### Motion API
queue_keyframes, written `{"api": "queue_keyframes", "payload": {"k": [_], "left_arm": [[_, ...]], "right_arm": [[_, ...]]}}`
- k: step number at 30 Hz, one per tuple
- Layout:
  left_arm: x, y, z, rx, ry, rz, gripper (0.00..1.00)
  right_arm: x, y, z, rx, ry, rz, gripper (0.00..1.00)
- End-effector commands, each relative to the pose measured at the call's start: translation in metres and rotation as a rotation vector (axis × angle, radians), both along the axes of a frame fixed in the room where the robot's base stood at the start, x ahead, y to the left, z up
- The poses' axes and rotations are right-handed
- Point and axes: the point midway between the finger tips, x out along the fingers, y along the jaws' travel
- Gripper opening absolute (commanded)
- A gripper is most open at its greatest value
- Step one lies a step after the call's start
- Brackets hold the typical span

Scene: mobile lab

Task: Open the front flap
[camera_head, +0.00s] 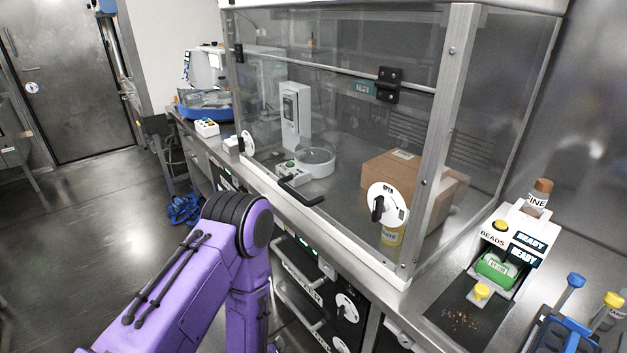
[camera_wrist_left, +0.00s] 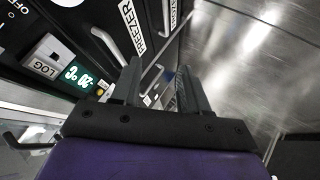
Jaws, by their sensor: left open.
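The front flap (camera_head: 335,140) is a clear panel on the front of a metal-framed enclosure. It hangs down from a rail with black hinges (camera_head: 388,85), and it looks closed. A black bar handle (camera_head: 300,192) sits at its lower edge. A round white dial with a black knob (camera_head: 387,204), marked OPEN, is at its lower right; a similar dial (camera_head: 246,143) is at its lower left. My left gripper (camera_wrist_left: 160,75) is open and empty in the left wrist view, beside a dark freezer front. In the head view it is hidden below my purple arm. My right gripper is not in view.
Inside the enclosure are a cardboard box (camera_head: 398,172), a round white dish (camera_head: 315,160) and a white instrument (camera_head: 295,115). A bead dispenser (camera_head: 515,245) stands right on the bench. Freezer drawers with handles (camera_head: 300,283) are below. Floor at left is largely clear.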

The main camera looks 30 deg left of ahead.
Motion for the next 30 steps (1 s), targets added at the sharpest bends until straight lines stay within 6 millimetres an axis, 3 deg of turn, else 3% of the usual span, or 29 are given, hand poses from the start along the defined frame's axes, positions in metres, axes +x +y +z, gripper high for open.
{"api": "queue_keyframes", "payload": {"k": [1,3,4,6,10,14,24,30], "left_arm": [[0.057,0.009,0.048,-0.089,-0.217,0.093,0.44],[0.122,0.023,0.105,-0.229,-0.503,0.195,0.44],[0.144,0.030,0.130,-0.290,-0.613,0.230,0.44],[0.182,0.045,0.181,-0.420,-0.833,0.284,0.44],[0.213,0.067,0.242,-0.579,-1.080,0.328,0.44],[0.227,0.077,0.257,-0.621,-1.141,0.337,0.44],[0.291,0.108,0.265,-0.613,-1.136,0.341,0.44],[0.310,0.115,0.266,-0.614,-1.132,0.340,0.44]], "right_arm": [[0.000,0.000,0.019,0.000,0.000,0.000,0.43],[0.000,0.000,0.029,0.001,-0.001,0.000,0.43],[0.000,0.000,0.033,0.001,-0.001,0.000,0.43],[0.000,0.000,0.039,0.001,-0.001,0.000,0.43],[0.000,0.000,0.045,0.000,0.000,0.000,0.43],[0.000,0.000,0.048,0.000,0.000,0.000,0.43],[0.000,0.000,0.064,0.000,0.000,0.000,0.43],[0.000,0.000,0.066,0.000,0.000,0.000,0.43]]}}
